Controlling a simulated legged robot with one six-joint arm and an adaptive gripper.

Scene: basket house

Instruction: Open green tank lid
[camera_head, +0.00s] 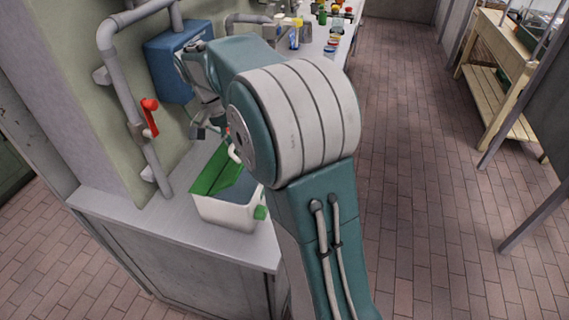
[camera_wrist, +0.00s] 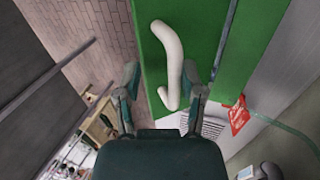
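The tank (camera_head: 226,212) is a white box with a green knob on its side, standing on the grey counter. Its green lid (camera_head: 207,182) looks tilted up, with the tank's greyish inside showing beside it. In the wrist view the lid (camera_wrist: 207,25) fills the upper middle and carries a curved white handle (camera_wrist: 172,50). My gripper (camera_wrist: 160,76) is open, with its fingers apart on either side of the handle's lower part. I cannot tell whether a finger touches it. In the head view my arm hides part of the lid and gripper.
A blue box (camera_head: 172,62) and a grey pipe with a red valve lever (camera_head: 150,117) are on the wall by the tank. Several small coloured items stand further along the counter. A wooden shelf (camera_head: 497,75) stands at right. The tiled floor between is clear.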

